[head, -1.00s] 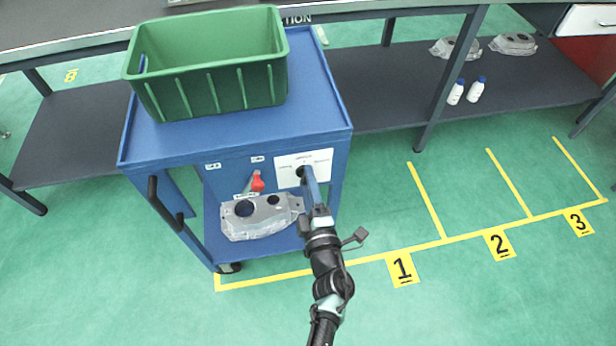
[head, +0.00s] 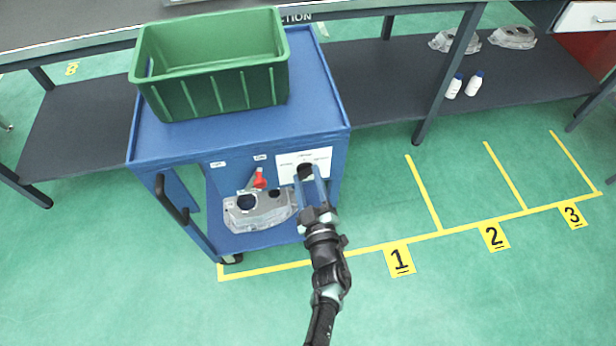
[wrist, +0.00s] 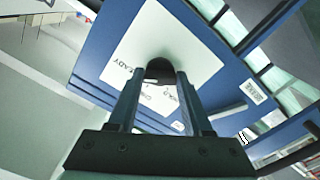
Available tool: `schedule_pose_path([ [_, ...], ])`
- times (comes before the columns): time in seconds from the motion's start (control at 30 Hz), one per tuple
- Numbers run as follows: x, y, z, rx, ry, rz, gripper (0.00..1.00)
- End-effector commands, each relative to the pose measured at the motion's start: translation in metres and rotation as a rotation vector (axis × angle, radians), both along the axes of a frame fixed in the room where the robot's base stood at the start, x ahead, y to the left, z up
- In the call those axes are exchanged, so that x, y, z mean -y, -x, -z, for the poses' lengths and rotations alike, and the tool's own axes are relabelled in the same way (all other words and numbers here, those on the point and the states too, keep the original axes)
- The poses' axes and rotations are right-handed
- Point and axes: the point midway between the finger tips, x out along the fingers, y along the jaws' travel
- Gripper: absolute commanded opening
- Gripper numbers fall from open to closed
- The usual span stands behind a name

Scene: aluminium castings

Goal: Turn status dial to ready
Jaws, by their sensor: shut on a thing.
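The status dial (head: 305,170) is a dark round knob on a white label plate (head: 321,158) on the front of the blue cart. In the wrist view the black knob (wrist: 159,68) sits between the fingertips, with the word READY on the plate (wrist: 128,48) to its left. Other wording on the plate is partly covered by the fingers. My gripper (head: 309,182) is shut on the dial, and its two fingers (wrist: 160,82) lie on either side of it. Which mark the dial points to cannot be told.
A red-handled lever (head: 259,178) is left of the dial. A grey casting (head: 262,212) lies on the cart's lower shelf. A green crate (head: 215,85) stands on the cart top (head: 318,100). The green floor (head: 390,215) to the right is clear.

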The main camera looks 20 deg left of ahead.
Motion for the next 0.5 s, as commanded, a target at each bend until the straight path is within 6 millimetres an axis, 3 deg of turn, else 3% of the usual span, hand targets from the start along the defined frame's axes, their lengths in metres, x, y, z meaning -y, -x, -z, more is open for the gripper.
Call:
schedule_pose_path([
  [0.5,0.0002,0.0001,0.0003,-0.039,-0.057,0.0,0.0],
])
